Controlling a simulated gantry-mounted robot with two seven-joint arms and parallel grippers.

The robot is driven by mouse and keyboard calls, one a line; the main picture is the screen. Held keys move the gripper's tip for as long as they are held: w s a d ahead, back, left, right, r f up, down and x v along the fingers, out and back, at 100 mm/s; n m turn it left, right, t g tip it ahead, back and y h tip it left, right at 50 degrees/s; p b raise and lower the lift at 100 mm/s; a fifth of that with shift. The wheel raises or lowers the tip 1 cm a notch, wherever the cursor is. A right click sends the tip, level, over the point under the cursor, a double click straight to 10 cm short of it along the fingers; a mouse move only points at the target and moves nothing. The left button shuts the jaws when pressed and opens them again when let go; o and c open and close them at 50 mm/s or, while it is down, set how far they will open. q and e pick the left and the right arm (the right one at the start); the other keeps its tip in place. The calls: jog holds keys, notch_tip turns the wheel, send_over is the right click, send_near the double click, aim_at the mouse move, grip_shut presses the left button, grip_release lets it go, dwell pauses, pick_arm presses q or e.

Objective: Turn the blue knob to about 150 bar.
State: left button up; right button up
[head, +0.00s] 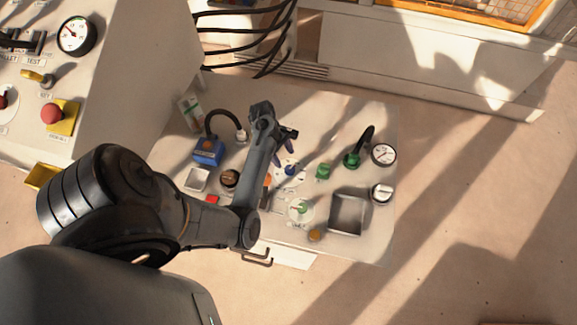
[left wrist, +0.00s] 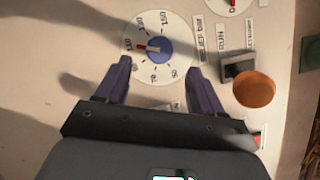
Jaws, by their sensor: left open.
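The blue knob (left wrist: 158,49) sits at the centre of a white round dial (left wrist: 180,30) in the left wrist view. The dial is marked from 50 to 150, and the knob's red pointer points left, near the 110 mark. The knob also shows in the head view (head: 291,169), small. My left gripper (left wrist: 160,66) is open, its two purple fingers spread to either side of the dial's lower part. No object shows between them, and its height above the knob is hard to tell. In the head view the left gripper (head: 284,154) reaches over the table beside the knob.
An orange round part (left wrist: 254,90) lies right of the gripper. A control cabinet stands at left.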

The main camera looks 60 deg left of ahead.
aim_at(290, 168)
pick_arm(q)
jog(key=b+x, duration=0.1)
jog(key=x, duration=0.4)
jog(key=shift+f, duration=0.2)
jog(key=shift+w+d+f, duration=0.15)
jog(key=shift+d+f, duration=0.15)
jog(key=shift+f, duration=0.35)
